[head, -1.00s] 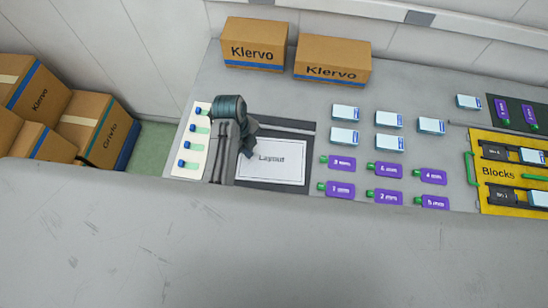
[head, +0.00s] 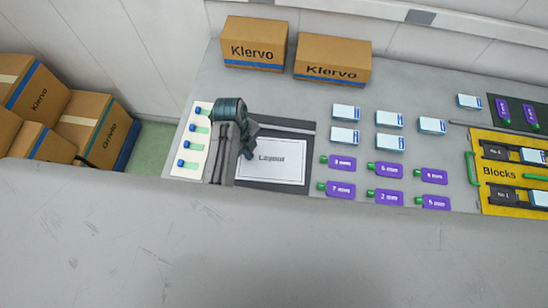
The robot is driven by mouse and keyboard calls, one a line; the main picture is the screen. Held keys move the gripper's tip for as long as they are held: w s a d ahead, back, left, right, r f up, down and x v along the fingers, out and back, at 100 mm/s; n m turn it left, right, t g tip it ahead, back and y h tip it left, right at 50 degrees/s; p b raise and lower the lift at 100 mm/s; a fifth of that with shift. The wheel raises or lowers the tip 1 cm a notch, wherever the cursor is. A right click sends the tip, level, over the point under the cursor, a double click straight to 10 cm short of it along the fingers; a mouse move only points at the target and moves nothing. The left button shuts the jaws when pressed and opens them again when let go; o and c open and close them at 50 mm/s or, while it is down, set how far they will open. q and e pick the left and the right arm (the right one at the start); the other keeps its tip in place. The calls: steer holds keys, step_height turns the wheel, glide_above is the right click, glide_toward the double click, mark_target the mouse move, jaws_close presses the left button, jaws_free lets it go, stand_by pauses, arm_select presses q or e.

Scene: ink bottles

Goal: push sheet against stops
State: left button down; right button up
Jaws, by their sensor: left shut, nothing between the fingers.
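A white sheet marked "Layout" (head: 285,173) lies flat on a dark mat (head: 270,187). A dark bar (head: 290,124) runs along the mat's far side, with a strip of mat between it and the sheet's far edge. My left gripper (head: 249,153) is shut and empty, pointing down at the sheet's far left corner. My own arm hides that corner and the left edge of the mat. I cannot tell whether the fingertips touch the sheet. My right gripper is not in view.
Right of the mat are several white-blue boxes (head: 345,136) and purple tags (head: 388,170). A yellow "Blocks" board (head: 499,173) lies farther right. Two Klervo cartons (head: 332,72) stand behind.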

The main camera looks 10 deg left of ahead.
arm_select(q)
steer(key=shift+w+a, duration=0.1)
steer(key=shift+w+a, duration=0.4)
steer(key=shift+w, duration=0.2)
steer(key=shift+w+a, duration=0.15)
steer(key=shift+w, duration=0.05)
steer(key=shift+w+a+f, duration=0.1)
steer(key=shift+w+a, duration=0.2)
steer(key=shift+w, duration=0.05)
steer(key=shift+w+a, duration=0.2)
steer(key=shift+w, duration=0.05)
steer(key=shift+w+a, duration=0.3)
steer(key=shift+w, duration=0.1)
steer(key=shift+w+a, duration=0.15)
